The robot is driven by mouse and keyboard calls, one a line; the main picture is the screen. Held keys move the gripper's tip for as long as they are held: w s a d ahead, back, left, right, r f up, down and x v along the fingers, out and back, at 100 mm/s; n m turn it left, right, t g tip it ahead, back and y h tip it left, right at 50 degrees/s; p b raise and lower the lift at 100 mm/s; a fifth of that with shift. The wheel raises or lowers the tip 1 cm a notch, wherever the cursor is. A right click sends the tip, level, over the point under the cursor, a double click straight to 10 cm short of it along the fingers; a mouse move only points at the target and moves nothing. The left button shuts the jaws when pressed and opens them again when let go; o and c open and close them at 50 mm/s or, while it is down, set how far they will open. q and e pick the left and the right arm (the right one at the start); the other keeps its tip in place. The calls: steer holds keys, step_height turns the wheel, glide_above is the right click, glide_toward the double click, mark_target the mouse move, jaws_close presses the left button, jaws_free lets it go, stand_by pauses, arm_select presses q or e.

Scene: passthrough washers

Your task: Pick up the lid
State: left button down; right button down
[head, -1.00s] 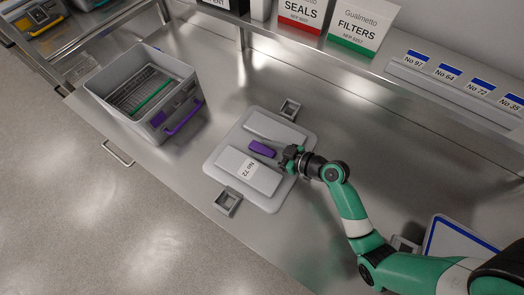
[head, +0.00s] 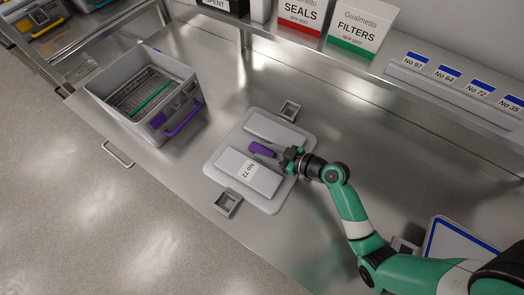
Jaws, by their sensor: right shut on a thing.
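The lid (head: 277,197) is a light grey rounded plate with two raised blocks, a "No 72" label and a purple handle (head: 262,149) between the blocks. It lies flat on the steel bench between two small square grey brackets, one behind it (head: 290,110) and one in front (head: 228,204). My right gripper (head: 280,153) reaches in from the right, low over the lid, with its fingers at the right end of the purple handle. It is shut on the handle; the fingertips are small and partly hidden. My left gripper is out of view.
A grey bin (head: 132,108) with a basket inside and a purple handle stands on the bench to the left. Boxes marked "Seals" (head: 300,16) and "Filters" (head: 358,32) stand on the back shelf. A blue-edged white panel (head: 452,243) lies at lower right.

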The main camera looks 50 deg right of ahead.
mark_target(266, 152)
steer(key=shift+r, duration=0.1)
stand_by(0.8)
steer(key=shift+r+p, duration=0.3)
steer(key=shift+r, duration=0.25)
step_height(266, 152, up, 3)
steer(key=shift+a+f+p, duration=0.1)
steer(key=shift+f+p, duration=0.05)
steer(key=shift+p, duration=0.45)
steer(key=w+a+r+p, duration=0.3)
steer(key=w+a+r, duration=0.4)
steer(key=a, duration=0.5)
step_height(266, 152, up, 2)
steer(key=shift+w+r+p, duration=0.1)
steer(key=shift+w+p, duration=0.15)
steer(key=shift+p, duration=0.15)
